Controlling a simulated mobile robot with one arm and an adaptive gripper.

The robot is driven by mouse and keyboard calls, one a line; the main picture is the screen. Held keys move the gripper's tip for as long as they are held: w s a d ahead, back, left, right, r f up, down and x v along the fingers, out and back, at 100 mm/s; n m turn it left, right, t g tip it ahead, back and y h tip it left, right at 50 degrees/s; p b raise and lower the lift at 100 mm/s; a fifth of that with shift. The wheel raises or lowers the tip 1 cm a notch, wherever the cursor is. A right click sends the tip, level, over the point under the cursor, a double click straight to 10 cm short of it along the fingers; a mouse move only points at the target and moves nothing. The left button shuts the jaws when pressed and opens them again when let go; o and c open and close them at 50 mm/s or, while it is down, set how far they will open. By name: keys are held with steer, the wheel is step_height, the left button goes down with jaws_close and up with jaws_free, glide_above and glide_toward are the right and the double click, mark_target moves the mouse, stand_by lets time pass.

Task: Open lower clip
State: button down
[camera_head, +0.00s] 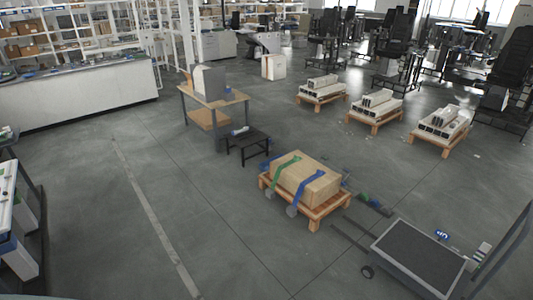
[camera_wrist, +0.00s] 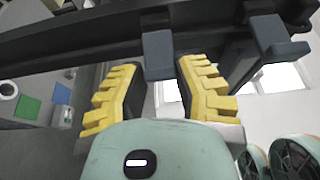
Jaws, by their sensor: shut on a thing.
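In the wrist view my gripper (camera_wrist: 159,72) has two yellow ridged fingers pointing up the picture. They stand on either side of a dark blue-grey clip (camera_wrist: 158,48) and are shut on it. The clip hangs from a long dark beam (camera_wrist: 80,38) that crosses the top of the view. A second, similar clip (camera_wrist: 277,40) sits further right on the beam, clear of my fingers. I cannot tell from the picture which clip is the lower one. The contact between fingertips and clip is partly hidden. My gripper does not show in the head view.
In the head view a wooden pallet (camera_head: 313,217) bears a strapped cardboard box (camera_head: 309,178). A dark flat cart (camera_head: 415,258) stands at the lower right, and a small black table (camera_head: 247,137) stands behind the pallet. The floor at left centre is clear.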

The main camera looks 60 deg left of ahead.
steer(key=w+m+g+b, duration=0.1)
steer(key=b, duration=0.3)
steer(key=m+g+y+b, duration=0.1)
steer(key=g+b, duration=0.1)
steer(key=b, duration=0.3)
steer(key=shift+w+f, duration=0.3)
steer(key=shift+w, duration=0.05)
steer(key=shift+w+d+r+m+g+y+b, duration=0.15)
steer(key=shift+m+g+y+b, duration=0.55)
steer(key=shift+b, duration=0.8)
steer(key=c, duration=0.6)
jaws_free()
steer(key=shift+r, duration=0.15)
steer(key=shift+v, duration=6)
